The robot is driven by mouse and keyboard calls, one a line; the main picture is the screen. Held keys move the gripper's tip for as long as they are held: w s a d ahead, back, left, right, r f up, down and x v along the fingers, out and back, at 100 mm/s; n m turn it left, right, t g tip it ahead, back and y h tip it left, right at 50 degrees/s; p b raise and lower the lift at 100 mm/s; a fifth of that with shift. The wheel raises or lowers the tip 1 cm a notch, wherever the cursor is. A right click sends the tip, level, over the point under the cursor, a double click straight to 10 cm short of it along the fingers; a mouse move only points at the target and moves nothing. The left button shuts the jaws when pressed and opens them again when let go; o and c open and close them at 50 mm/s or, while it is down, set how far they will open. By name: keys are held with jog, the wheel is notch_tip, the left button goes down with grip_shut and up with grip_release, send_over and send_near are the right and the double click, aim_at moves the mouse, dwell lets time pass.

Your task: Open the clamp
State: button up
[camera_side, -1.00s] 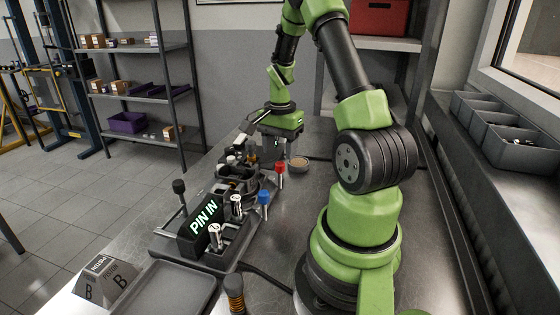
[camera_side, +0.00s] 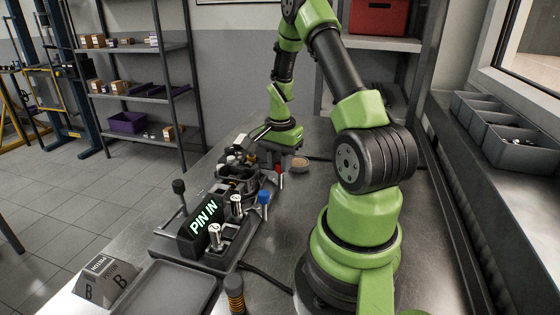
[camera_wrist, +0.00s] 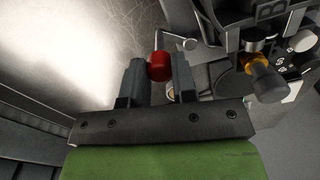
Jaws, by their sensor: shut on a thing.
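The red knob (camera_wrist: 158,66) of a metal lever sits between the two dark fingers of my gripper (camera_wrist: 156,75) in the wrist view. My gripper is shut on it. In the side view the red knob (camera_side: 279,169) is at the right side of the dark fixture (camera_side: 238,173), and my gripper (camera_side: 279,157) is right above and around it. The lever's thin metal rod (camera_wrist: 176,42) runs from the knob toward the fixture. The clamp's body is not clearly told apart from the fixture.
An amber-and-dark knob (camera_wrist: 262,80) is to the right in the wrist view. A round tan object (camera_side: 300,164) lies right of my gripper. Bare metal bench (camera_side: 290,215) is on the right.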

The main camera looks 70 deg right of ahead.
jog(key=shift+d+n, duration=0.9)
jog(key=shift+n, duration=1.75)
jog(key=shift+d+n, duration=0.85)
jog(key=shift+n, duration=1.75)
jog(key=shift+d+n, duration=0.9)
jog(key=shift+n, duration=1.75)
jog(key=o, duration=0.9)
jog(key=shift+r, duration=0.1)
